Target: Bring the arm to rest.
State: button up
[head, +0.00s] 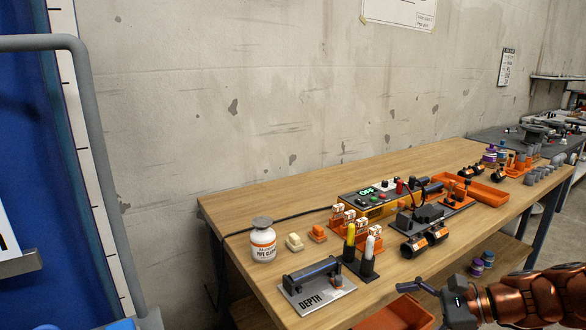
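My gripper (436,290) shows at the lower right of the head view, at the end of my copper-coloured arm. It is beside the front edge of the wooden bench (230,207) and points left. One dark finger shows clearly; the rest of the gripper is too small and turned to tell its opening. I see no object held in it.
On the bench stand a white jar (263,245), a DEPTH plate (312,298), yellow and white markers (350,240), a control box (368,203) and an orange tray (484,190). An orange bin (398,315) lies below my gripper. Bare wood shows at the bench's back left.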

jog(key=s+a+f+n+g+h, duration=0.2)
jog(key=s+a+n+g+h, duration=0.1)
jog(key=s+a+n, duration=0.3)
jog(key=s+a+f+n+g+h, duration=0.2)
jog(key=s+a+n+g, duration=0.1)
jog(key=s, duration=0.4)
jog(key=s+d+f+n+g+h, duration=0.1)
jog(key=s+d+n+h, duration=0.1)
jog(key=s+n+h, duration=0.25)
jog(key=s+d+f+n+h, duration=0.1)
jog(key=s+d+n+h, duration=0.2)
jog(key=s, duration=0.3)
notch_tip(320, 180, up, 24)
jog(key=s+p, duration=0.1)
jog(key=p, duration=2.1)
jog(key=shift+s+t+p, duration=0.2)
jog(key=shift+t+p, duration=0.1)
jog(key=shift+t, duration=0.1)
